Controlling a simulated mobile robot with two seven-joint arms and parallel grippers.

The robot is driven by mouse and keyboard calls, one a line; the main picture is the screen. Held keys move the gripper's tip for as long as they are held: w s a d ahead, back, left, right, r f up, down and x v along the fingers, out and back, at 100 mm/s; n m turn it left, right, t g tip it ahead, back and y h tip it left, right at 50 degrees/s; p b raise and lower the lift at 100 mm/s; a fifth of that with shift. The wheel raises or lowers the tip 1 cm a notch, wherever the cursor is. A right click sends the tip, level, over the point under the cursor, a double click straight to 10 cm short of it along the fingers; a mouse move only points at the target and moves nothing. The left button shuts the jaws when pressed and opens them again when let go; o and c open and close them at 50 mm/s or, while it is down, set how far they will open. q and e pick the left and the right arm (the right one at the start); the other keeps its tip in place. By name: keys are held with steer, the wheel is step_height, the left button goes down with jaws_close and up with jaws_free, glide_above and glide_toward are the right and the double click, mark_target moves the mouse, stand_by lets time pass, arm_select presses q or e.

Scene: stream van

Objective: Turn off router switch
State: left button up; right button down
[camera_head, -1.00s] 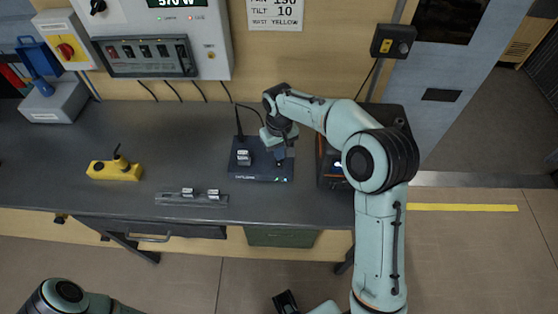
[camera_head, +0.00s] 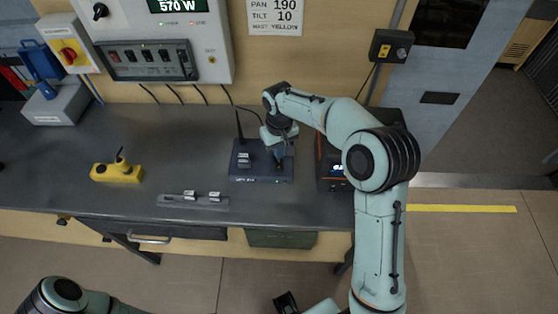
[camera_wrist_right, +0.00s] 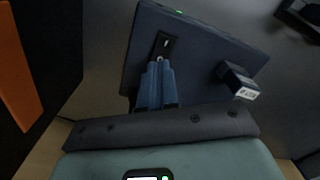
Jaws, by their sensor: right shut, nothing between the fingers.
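The router (camera_head: 258,169) is a flat dark-blue box with an upright antenna on the dark bench in the head view. It also fills the upper middle of the right wrist view (camera_wrist_right: 205,50). A small black switch (camera_wrist_right: 165,43) in a dark plate sits on its top face. My right gripper (camera_head: 279,164) is over the router's right part, pointing down. Its blue fingers (camera_wrist_right: 158,66) are shut and empty, with the tips at the near end of the switch. Whether they touch it I cannot tell.
A dark block with a white label (camera_wrist_right: 237,82) stands up from the router beside the fingers. A dark device with an orange edge (camera_head: 322,165) is close on the right. A yellow block (camera_head: 117,172) and a grey strip (camera_head: 170,200) lie to the left, with bare bench between.

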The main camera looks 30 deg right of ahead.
steer(key=shift+w+r+p, duration=0.1)
steer(key=shift+r+p, duration=1.1)
steer(key=shift+r, duration=1.05)
arm_select(q)
steer(key=w+r, duration=0.2)
steer(key=r, duration=0.1)
steer(key=shift+r, duration=0.1)
steer(key=shift+s, duration=0.15)
arm_select(e)
steer(key=shift+f, duration=0.15)
